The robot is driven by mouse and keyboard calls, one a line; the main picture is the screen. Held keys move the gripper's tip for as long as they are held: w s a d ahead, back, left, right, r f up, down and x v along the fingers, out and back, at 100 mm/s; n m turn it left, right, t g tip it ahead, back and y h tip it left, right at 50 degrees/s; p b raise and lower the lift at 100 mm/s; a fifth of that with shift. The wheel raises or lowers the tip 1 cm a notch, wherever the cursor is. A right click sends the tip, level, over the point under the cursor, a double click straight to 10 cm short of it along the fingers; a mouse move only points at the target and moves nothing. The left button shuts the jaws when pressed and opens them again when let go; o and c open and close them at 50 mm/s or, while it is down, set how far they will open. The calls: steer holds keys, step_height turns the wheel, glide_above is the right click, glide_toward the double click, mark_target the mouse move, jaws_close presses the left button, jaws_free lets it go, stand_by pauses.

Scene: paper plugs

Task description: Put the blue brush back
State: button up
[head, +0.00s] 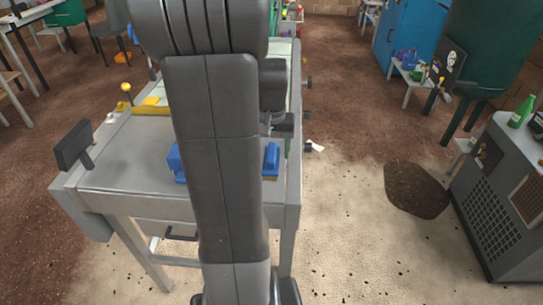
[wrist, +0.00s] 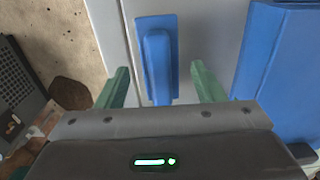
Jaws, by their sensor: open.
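The blue brush (head: 271,157) lies on the grey workbench (head: 130,160) near its right edge, with a tan strip along its lower edge in the head view. In the wrist view the brush (wrist: 157,60) shows between the two green fingers of my gripper (wrist: 159,72). The fingers stand apart, one on each side of it, with a visible gap on both sides. In the head view my arm hides most of the gripper and the middle of the bench. A larger blue object (head: 175,162) sits left of my arm; it also shows in the wrist view (wrist: 285,65).
A dark grey block on a post (head: 73,146) stands at the bench's left corner. A yellow item (head: 151,107) lies farther back. A grey cabinet (head: 500,200) with a green bottle (head: 521,112) is at right. The floor between bench and cabinet is mostly clear, with a dark patch.

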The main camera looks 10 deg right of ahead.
mark_target(271, 152)
step_height(271, 152, up, 9)
steer(key=shift+a, duration=0.1)
stand_by(0.4)
